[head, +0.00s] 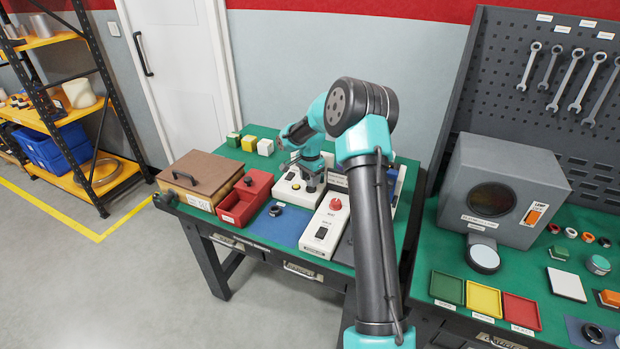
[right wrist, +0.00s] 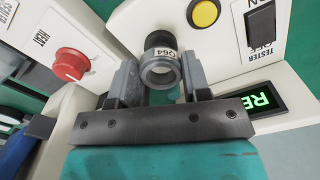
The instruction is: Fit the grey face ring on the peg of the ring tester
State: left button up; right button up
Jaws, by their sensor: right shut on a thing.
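The grey face ring (right wrist: 160,72) with a Q64 label is between the two fingers of my right gripper (right wrist: 160,82) in the right wrist view. The gripper is shut on it. A dark round part (right wrist: 158,40) shows directly behind the ring; I cannot tell whether the ring is around it or only in front of it. The ring tester (right wrist: 228,48) is a white box with a yellow button, a black switch and a lit green display. In the head view my right gripper (head: 313,182) is low over the tester (head: 285,190), and the ring is hidden there. My left gripper is not in view.
A black ring (head: 275,211) lies on the blue mat (head: 288,232). A red bin (head: 245,190) and a brown lidded box (head: 208,168) stand to the left. Small coloured blocks (head: 249,143) are behind.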

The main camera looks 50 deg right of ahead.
jog(key=shift+f, duration=0.3)
jog(key=o, duration=1)
notch_tip(320, 180, up, 7)
dwell(1.0)
